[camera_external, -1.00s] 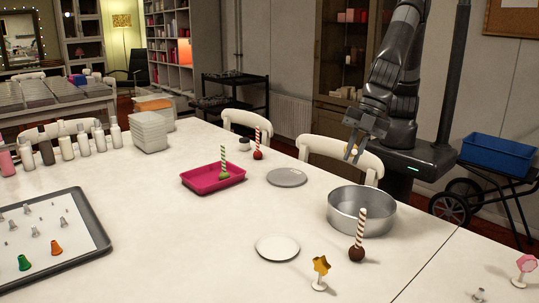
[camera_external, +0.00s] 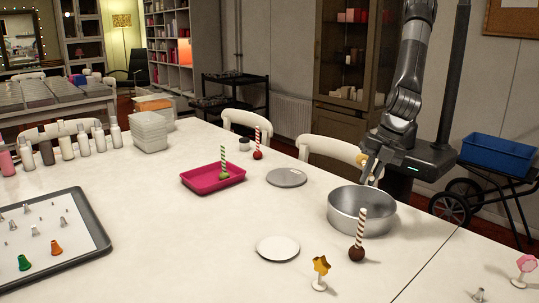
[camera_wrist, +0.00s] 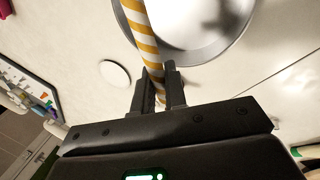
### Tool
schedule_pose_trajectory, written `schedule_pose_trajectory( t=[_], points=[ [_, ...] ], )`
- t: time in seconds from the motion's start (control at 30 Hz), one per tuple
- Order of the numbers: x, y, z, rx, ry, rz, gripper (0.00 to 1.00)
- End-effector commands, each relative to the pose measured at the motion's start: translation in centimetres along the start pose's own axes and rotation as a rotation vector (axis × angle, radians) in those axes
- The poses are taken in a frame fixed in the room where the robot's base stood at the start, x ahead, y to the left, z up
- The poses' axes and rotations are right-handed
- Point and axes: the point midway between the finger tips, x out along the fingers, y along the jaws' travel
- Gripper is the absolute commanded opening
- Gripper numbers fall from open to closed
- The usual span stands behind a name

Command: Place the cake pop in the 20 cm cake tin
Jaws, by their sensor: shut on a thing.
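My gripper (camera_external: 369,172) is just behind the round metal cake tin (camera_external: 345,215), close to its far rim in the external view. In the wrist view, my gripper (camera_wrist: 156,82) is shut on a yellow-and-white striped stick (camera_wrist: 142,35), the stick of a cake pop. The stick runs up out of the top of that view, in front of the cake tin (camera_wrist: 238,30). The ball end of this cake pop cannot be made out. The tin's visible inside looks empty.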

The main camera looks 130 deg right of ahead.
Motion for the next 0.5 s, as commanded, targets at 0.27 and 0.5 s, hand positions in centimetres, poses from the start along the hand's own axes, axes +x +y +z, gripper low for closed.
schedule_pose_trajectory(
  t=[0.27,0.5],
  points=[
    [2.6,-0.8,0.1,0.000,-0.004,-0.001,0.00],
    [5.3,-1.8,0.1,-0.001,-0.003,-0.001,0.00]
  ],
)
